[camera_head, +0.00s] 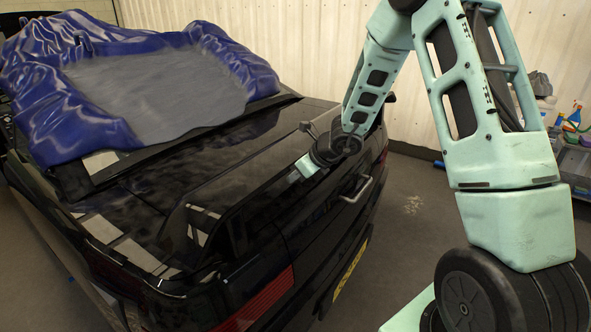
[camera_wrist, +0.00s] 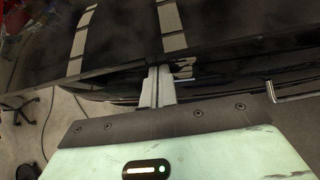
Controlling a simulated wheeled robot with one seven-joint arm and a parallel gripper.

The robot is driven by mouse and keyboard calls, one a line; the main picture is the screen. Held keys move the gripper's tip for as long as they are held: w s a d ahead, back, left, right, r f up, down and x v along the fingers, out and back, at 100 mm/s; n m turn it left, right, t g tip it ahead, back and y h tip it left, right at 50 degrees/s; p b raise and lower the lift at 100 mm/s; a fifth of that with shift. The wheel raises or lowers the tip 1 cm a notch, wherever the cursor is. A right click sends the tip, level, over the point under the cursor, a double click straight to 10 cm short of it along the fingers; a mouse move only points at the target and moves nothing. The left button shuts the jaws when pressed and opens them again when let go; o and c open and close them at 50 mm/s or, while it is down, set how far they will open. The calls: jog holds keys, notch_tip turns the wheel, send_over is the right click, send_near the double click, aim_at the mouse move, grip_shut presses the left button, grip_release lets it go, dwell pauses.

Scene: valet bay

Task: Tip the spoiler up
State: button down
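The spoiler (camera_head: 240,178) is a glossy black wing across the rear of the black car (camera_head: 150,180). In the wrist view its dark surface (camera_wrist: 120,45) fills the top, with its edge running across the picture. My gripper (camera_head: 308,166) is at the rear edge of the spoiler, toward its far end. In the wrist view the pale grey fingers (camera_wrist: 158,85) lie side by side with only a thin dark line between them. Their tips reach the spoiler's edge; whether they touch it or pass under it I cannot tell. I see nothing held between them.
Bottles (camera_head: 572,115) stand at the far right. The floor behind the car is clear.

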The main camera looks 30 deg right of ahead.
jog(key=shift+w+a+r+g+p, duration=0.1)
jog(key=shift+w+r+g+p, duration=0.15)
jog(key=shift+r+p, duration=0.45)
jog(key=shift+w+r+g+p, duration=0.1)
jog(key=shift+r+g+p, duration=0.2)
jog(key=shift+p, duration=0.6)
jog(key=shift+r, duration=0.1)
